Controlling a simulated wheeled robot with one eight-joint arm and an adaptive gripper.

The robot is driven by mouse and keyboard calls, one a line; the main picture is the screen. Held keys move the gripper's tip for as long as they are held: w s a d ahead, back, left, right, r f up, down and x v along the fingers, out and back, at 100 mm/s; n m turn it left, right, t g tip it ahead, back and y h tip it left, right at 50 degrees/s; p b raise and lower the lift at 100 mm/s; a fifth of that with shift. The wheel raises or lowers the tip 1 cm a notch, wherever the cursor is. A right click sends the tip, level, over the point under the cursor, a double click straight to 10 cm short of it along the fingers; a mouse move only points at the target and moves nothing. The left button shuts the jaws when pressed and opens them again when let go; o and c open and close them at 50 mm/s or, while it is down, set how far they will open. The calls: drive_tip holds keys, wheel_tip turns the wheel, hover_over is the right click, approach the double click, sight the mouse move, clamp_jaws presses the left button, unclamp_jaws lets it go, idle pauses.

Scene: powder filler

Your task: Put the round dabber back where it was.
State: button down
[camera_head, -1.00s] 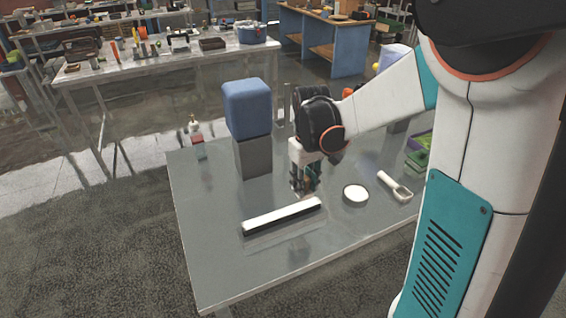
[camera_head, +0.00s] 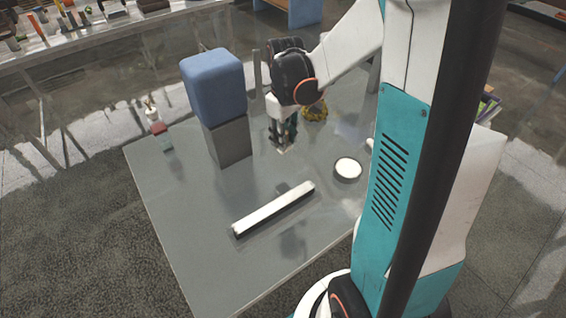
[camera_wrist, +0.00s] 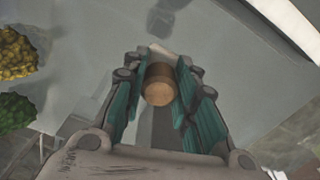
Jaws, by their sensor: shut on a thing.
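My gripper (camera_head: 283,143) is above the grey table, between the grey block and the round white dish. In the wrist view, my gripper (camera_wrist: 162,100) has its teal fingers on both sides of the round dabber (camera_wrist: 160,86), shut on it. The dabber shows a round brown end toward the camera and a pale part beyond it. In the head view the dabber is mostly hidden by the fingers; only a small pale tip (camera_head: 283,151) shows below them. It appears to be held clear of the table.
A long white bar (camera_head: 273,208) with dark sides lies on the table (camera_head: 180,232). A white-topped round dish (camera_head: 348,168) is at right. A blue rounded block (camera_head: 214,88) sits on a grey block (camera_head: 230,143). Yellow (camera_wrist: 16,54) and green (camera_wrist: 14,111) bumpy things lie left in the wrist view.

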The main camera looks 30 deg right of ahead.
wheel_tip(320, 180, down, 10)
drive_tip(key=shift+b, duration=1.2)
drive_tip(key=shift+f, duration=0.1)
drive_tip(key=c, duration=1.3)
unclamp_jaws()
drive_tip(key=r+p, duration=0.3)
drive_tip(key=r, duration=0.9)
drive_tip(key=shift+s+r, duration=0.15)
drive_tip(key=shift+s, duration=0.05)
